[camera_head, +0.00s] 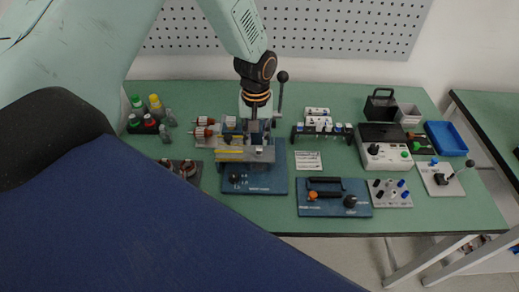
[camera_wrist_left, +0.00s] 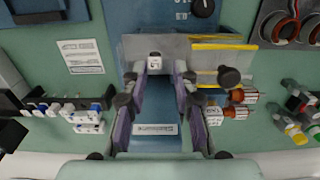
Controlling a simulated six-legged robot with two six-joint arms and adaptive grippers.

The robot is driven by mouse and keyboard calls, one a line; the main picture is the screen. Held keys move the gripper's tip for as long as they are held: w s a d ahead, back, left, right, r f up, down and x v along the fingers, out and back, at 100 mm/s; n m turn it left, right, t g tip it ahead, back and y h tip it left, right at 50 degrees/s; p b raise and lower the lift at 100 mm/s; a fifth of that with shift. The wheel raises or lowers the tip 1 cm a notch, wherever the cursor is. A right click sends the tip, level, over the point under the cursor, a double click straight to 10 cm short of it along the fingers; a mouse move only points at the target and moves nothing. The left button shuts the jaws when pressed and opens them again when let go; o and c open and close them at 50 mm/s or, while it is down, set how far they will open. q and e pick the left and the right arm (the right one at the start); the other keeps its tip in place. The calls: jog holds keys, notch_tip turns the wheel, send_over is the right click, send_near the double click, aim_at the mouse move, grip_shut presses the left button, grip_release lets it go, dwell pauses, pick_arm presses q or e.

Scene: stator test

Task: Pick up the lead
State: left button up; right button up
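No single thing is clearly recognisable as the lead. Two black handle-like pieces (camera_head: 324,187) lie on a blue panel (camera_head: 332,211) right of centre in the head view. My left gripper (camera_head: 254,118) points down over the grey-and-blue bench fixture (camera_head: 254,186). In the left wrist view my left gripper (camera_wrist_left: 155,88) has its two fingers apart. A small white block with a dark dot (camera_wrist_left: 154,61) shows between the fingertips, by the fixture's grey plate; I cannot tell whether they touch. My right gripper is not in view.
A black rack with white-and-blue pieces (camera_head: 322,128) stands right of the gripper. Red-and-white cylinders (camera_head: 205,121) and several bottles (camera_head: 150,110) are left. A blue tray (camera_head: 446,138) is far right. Bare green table (camera_head: 440,215) shows at front right.

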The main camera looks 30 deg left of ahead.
aim_at(259, 149)
pick_arm(q)
jog(key=f, duration=0.4)
jog(key=shift+w+d+f, duration=0.15)
jog(key=shift+w+d, duration=0.1)
jog(key=shift+d, duration=0.15)
jog(key=shift+f, duration=0.15)
jog(key=shift+a, duration=0.2)
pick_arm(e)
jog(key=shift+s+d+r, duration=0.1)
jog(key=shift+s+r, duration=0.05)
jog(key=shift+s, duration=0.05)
pick_arm(q)
jog(key=shift+a+f, duration=0.1)
jog(key=shift+c, duration=0.2)
jog(key=shift+c, duration=0.9)
jog(key=shift+d, duration=0.25)
grip_shut()
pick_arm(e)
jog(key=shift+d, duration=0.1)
pick_arm(q)
jog(key=shift+a, duration=0.1)
